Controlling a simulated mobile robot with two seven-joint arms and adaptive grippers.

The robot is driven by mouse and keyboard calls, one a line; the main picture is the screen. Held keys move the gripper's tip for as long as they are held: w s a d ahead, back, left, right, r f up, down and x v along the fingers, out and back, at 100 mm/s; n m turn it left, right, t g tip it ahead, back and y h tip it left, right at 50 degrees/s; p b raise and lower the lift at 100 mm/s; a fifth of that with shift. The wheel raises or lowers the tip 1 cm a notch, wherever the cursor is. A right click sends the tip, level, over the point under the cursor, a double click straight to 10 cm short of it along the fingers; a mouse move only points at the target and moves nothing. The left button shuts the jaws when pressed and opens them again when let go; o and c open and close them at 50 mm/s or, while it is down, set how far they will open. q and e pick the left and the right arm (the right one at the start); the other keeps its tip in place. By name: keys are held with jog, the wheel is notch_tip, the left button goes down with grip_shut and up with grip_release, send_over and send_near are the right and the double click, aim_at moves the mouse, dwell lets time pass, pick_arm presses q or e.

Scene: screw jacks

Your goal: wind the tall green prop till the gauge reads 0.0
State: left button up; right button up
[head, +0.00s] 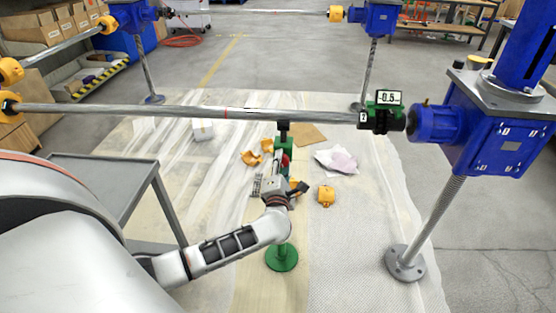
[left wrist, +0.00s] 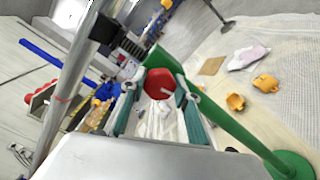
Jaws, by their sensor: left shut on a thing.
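The tall green prop (head: 282,258) stands upright on its round base mid-floor, its dark top at the underside of the long grey shaft (head: 230,112). I cannot tell whether they touch. In the left wrist view the prop (left wrist: 232,128) runs diagonally, with its red knob (left wrist: 158,85) in front of me. My left gripper (left wrist: 160,98) is shut on the red knob, with one finger at either side. The arm hides the middle of the prop in the head view. The gauge (head: 389,97) at the shaft's right end reads -0.5. My right gripper is not in view.
A blue screw jack (head: 505,140) stands at the right, with others behind. Orange parts (head: 326,196) and papers (head: 337,160) lie on the floor sheet around the prop. A grey table (head: 98,172) stands at the left.

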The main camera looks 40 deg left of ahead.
pick_arm(q)
jog(key=shift+r+m+p, duration=0.1)
jog(key=shift+m+p, duration=0.65)
jog(key=shift+m, duration=0.35)
jog(key=shift+f+m, duration=0.2)
jog(key=shift+m, duration=0.1)
jog(key=o, duration=1.1)
jog(key=v, duration=1.2)
jog(key=shift+s, duration=0.1)
